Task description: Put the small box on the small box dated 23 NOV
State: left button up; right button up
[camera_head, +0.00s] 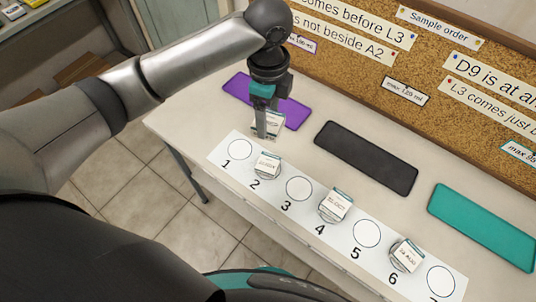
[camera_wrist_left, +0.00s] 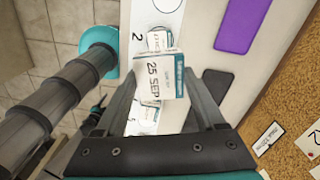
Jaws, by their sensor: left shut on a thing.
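My left gripper (camera_head: 265,128) is shut on a small white box with a teal edge (camera_head: 270,122), held above the far side of the numbered strip near circle 2. In the left wrist view the held box (camera_wrist_left: 158,78) reads 25 SEP and sits between the two fingers. One small box (camera_head: 267,165) sits at circle 2, one (camera_head: 335,205) at circle 4 and one (camera_head: 406,255) at circle 6. Their date labels are too small to read surely, so I cannot tell which is dated 23 NOV.
The white numbered strip (camera_head: 317,207) lies along the table's near edge; circles 1, 3, 5 and 7 are bare. Behind it lie a purple mat (camera_head: 292,112), a black mat (camera_head: 366,157) and a teal mat (camera_head: 485,226). A corkboard (camera_head: 375,75) with notes stands behind.

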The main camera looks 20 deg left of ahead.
aim_at(268, 119)
pick_arm(q)
notch_tip(268, 119, down, 10)
jog(key=shift+f+b, duration=0.25)
jog(key=shift+b, duration=0.55)
jog(key=shift+f, duration=0.9)
jog(key=shift+f+b, duration=0.5)
jog(key=shift+f, duration=1.15)
jog(key=shift+f, duration=0.15)
jog(key=o, duration=1.3)
jog(key=shift+o, duration=0.2)
notch_tip(268, 119, up, 12)
jog(key=shift+r+p, duration=0.15)
jog(key=shift+p, duration=1)
